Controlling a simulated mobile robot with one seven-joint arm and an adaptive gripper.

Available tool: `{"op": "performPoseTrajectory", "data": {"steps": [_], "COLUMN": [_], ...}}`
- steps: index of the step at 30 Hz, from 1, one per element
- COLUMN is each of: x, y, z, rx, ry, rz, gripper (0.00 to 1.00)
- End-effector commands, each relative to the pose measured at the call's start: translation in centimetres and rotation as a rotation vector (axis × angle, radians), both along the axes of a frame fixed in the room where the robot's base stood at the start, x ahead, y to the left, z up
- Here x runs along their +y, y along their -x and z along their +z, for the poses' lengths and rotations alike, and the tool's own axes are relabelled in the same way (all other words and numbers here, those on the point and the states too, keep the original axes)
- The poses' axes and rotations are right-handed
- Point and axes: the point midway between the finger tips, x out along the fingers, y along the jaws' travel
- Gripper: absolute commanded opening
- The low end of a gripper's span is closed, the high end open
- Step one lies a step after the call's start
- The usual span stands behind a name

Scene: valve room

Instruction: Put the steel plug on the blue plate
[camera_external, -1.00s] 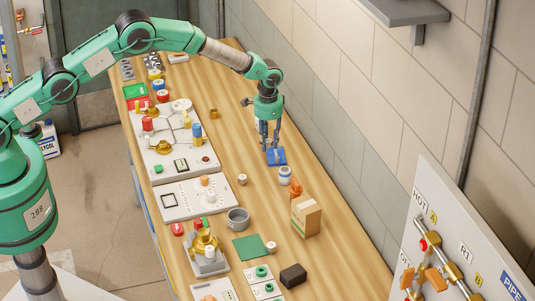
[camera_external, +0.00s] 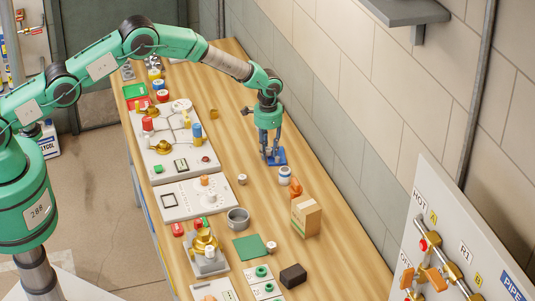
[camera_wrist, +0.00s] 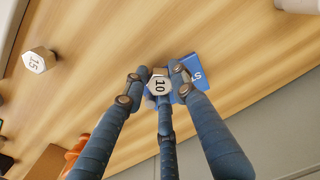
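The blue plate (camera_external: 281,159) lies on the wooden bench, towards the wall side; it also shows in the wrist view (camera_wrist: 192,63) with white lettering. My gripper (camera_external: 271,158) points down over it, fingertips close to its surface. In the wrist view my gripper's three fingers (camera_wrist: 159,87) are closed around a steel plug marked 10 (camera_wrist: 159,84), over the plate's left part. I cannot tell whether the plug touches the plate. A second steel plug, marked 15 (camera_wrist: 39,60), stands on the bare bench; it appears as a small plug (camera_external: 242,179) in the external view.
A white and blue jar (camera_external: 285,175), an orange object (camera_external: 296,187) and a cardboard box (camera_external: 306,216) stand near the plate. A grey cup (camera_external: 238,219) and a green plate (camera_external: 249,247) are nearer the front. Bench around the blue plate's far side is clear.

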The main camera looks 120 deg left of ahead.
Motion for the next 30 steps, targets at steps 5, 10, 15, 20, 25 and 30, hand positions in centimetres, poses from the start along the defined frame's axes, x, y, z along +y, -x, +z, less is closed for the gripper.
{"op": "performPoseTrajectory", "data": {"steps": [5, 10, 15, 20, 25, 30], "x": [0.0, 0.0, 0.0, 0.0, 0.0, 0.1], "y": [0.0, 0.0, 0.0, 0.0, 0.0, -0.1], "z": [0.0, 0.0, 0.1, 0.4, 1.4, 3.3], "rx": [0.000, 0.000, 0.000, 0.000, -0.001, -0.001], "ry": [0.000, 0.000, 0.000, 0.000, -0.001, -0.001], "rz": [0.000, 0.000, 0.000, 0.000, 0.000, 0.000], "gripper": [0.45, 0.45, 0.45, 0.45, 0.45, 0.45]}}
